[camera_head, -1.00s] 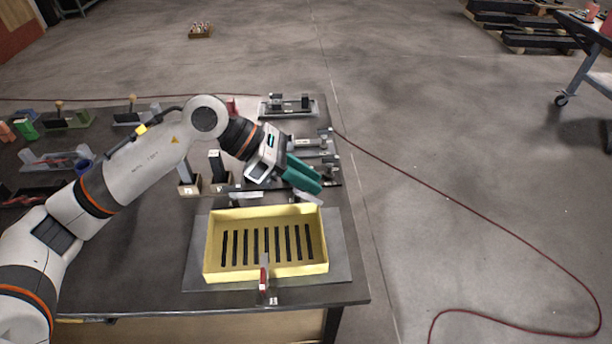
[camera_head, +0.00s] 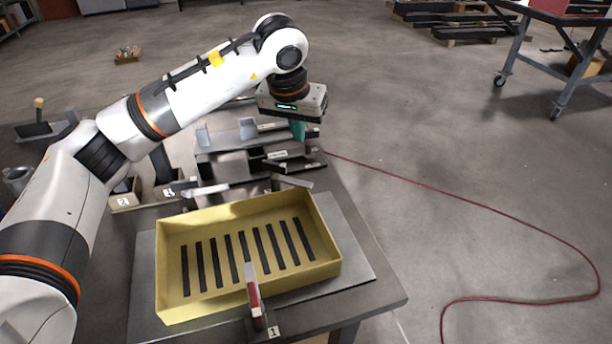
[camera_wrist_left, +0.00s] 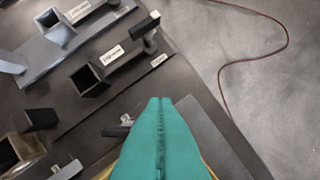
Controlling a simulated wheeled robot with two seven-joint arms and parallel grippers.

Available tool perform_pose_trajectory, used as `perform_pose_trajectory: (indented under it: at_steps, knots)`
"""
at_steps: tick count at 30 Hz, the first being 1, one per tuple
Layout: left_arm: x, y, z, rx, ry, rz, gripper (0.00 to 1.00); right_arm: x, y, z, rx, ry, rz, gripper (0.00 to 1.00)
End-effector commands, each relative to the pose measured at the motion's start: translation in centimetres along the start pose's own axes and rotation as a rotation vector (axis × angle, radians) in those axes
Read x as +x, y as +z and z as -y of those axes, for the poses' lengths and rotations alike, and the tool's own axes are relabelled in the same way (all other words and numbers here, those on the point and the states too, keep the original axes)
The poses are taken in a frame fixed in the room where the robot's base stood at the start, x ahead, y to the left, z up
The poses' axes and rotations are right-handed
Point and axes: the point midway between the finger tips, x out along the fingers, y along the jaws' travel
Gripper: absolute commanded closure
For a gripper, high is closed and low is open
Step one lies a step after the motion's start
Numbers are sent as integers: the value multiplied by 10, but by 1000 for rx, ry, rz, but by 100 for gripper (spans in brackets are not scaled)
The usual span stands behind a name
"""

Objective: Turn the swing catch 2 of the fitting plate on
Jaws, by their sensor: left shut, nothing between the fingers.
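The yellow tray (camera_head: 330,265) with dark slots lies on a grey plate (camera_head: 357,262). An upright catch with a red face (camera_head: 254,296) stands at the tray's front edge, by a label 1. Flat pale bars, one at the rear right (camera_head: 292,182) and one at the rear left (camera_head: 208,190), lie behind the tray; I cannot read which is catch 2. My left gripper (camera_head: 298,130) is shut and empty, its teal fingers pointing down beyond the tray's rear edge. In the left wrist view the closed fingers (camera_wrist_left: 160,100) hide part of a small dark catch-like piece (camera_wrist_left: 118,128).
Grey and dark fixtures (camera_head: 240,135) with labels stand behind the tray, close to the gripper. A red cable (camera_head: 430,186) runs over the floor at right. The table's right edge is clear.

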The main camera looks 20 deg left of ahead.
Motion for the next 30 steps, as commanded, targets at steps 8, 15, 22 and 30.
perform_pose_trajectory:
  at_steps: [8,15,22,30]
  knots:
    - [35,0,0,11,5,-5,100,-3,0,0,0,0,1,75]
    - [88,0,0,9,3,-4,100,-7,0,0,0,0,0,75]
    - [90,-22,-1,12,2,0,100,-14,1,0,0,0,0,75]
    - [86,-37,-1,10,3,0,100,-17,1,0,0,0,0,75]
